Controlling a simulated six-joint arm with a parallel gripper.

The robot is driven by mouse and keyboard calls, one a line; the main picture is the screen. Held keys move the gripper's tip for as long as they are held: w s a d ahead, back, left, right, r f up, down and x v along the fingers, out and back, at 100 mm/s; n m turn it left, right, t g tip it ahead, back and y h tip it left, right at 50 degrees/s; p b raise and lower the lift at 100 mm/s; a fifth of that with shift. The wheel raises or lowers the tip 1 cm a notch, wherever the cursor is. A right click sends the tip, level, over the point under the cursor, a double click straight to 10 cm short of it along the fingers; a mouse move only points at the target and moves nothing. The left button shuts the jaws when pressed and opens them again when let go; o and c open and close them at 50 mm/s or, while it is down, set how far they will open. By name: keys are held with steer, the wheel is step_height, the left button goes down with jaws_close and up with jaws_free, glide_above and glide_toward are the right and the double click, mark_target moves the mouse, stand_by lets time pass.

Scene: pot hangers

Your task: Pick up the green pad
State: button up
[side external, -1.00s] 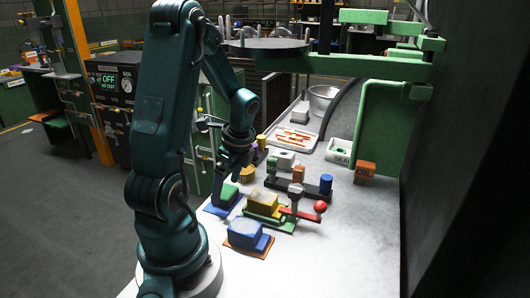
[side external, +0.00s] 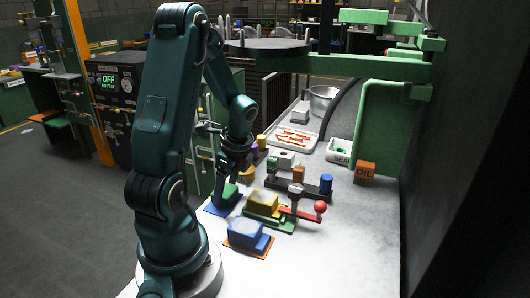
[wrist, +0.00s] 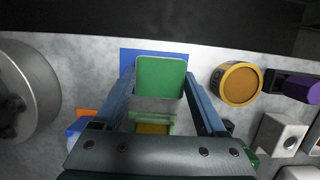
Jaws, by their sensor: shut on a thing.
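The green pad (wrist: 160,77) is a rounded square block, seen between my gripper's fingers in the wrist view. My gripper (wrist: 160,88) is shut on it, with one finger at each side. A blue base plate (wrist: 126,62) shows behind and beside the pad. In the side external view my gripper (side external: 233,177) reaches down over the pad (side external: 229,190), which is partly hidden by the fingers. The blue base (side external: 216,209) lies under it on the table. I cannot tell whether the pad touches the base.
A yellow block on a green base (side external: 263,204) and a blue block on an orange base (side external: 244,235) stand close by. A round yellow part (wrist: 237,83) is right of the pad in the wrist view. A lever with a red ball (side external: 320,207) stands farther right. The right tabletop (side external: 350,240) is clear.

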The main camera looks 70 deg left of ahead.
mark_target(227, 192)
step_height(227, 192, up, 10)
steer(key=o, duration=0.7)
steer(key=shift+f, duration=0.1)
steer(key=c, duration=0.6)
steer(key=shift+o, duration=0.2)
steer(key=shift+n, duration=0.3)
steer(key=w+d, duration=0.2)
steer(key=d, duration=0.1)
steer(key=w+d, duration=0.1)
steer(key=d, duration=0.2)
steer(key=w+d, duration=0.2)
steer(key=d, duration=0.1)
steer(key=shift+w+r, duration=0.35)
steer(key=shift+w+d, duration=0.15)
steer(key=shift+d, duration=0.25)
steer(key=shift+w+d+f, duration=0.1)
steer(key=shift+d+f, duration=0.05)
steer(key=shift+f, duration=1.4)
